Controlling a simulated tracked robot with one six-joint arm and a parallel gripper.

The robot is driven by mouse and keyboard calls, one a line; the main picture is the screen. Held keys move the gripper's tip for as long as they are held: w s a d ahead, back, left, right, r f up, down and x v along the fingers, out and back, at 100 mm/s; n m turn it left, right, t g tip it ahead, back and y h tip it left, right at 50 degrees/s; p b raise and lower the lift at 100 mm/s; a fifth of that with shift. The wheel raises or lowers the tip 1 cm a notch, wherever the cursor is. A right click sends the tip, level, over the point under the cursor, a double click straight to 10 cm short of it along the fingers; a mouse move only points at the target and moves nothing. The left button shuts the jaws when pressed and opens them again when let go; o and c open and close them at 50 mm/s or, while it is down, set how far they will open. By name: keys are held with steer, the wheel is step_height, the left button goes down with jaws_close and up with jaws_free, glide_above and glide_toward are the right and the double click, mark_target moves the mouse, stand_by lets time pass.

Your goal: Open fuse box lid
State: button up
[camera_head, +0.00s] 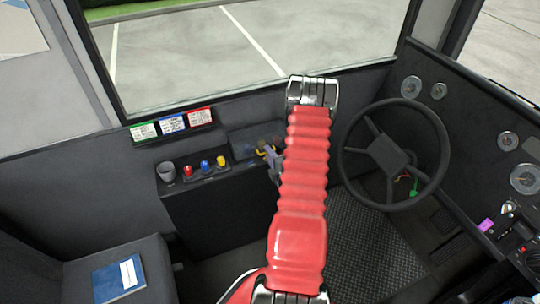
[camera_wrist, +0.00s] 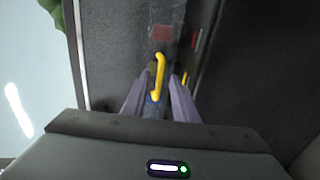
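A yellow handle (camera_wrist: 159,72) shows in the wrist view, running lengthwise between the two grey-purple fingers of my gripper (camera_wrist: 160,80). The fingers stand apart on either side of it, with visible gaps, so my gripper is open. Something blue lies near the handle's lower end. In the head view, a dark grey box-like recess (camera_head: 248,138) sits on the console under the window, and a bit of yellow shows beside my gripper (camera_head: 270,158). This is probably the fuse box; my red arm hides its right side. Whether its lid is shut I cannot tell.
A steering wheel (camera_head: 393,156) stands right of my arm. A blue book (camera_head: 119,279) lies on the seat.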

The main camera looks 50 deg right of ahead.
jaws_close()
steer(key=shift+a+f, duration=0.1)
steer(key=shift+f, duration=0.05)
stand_by(1.2)
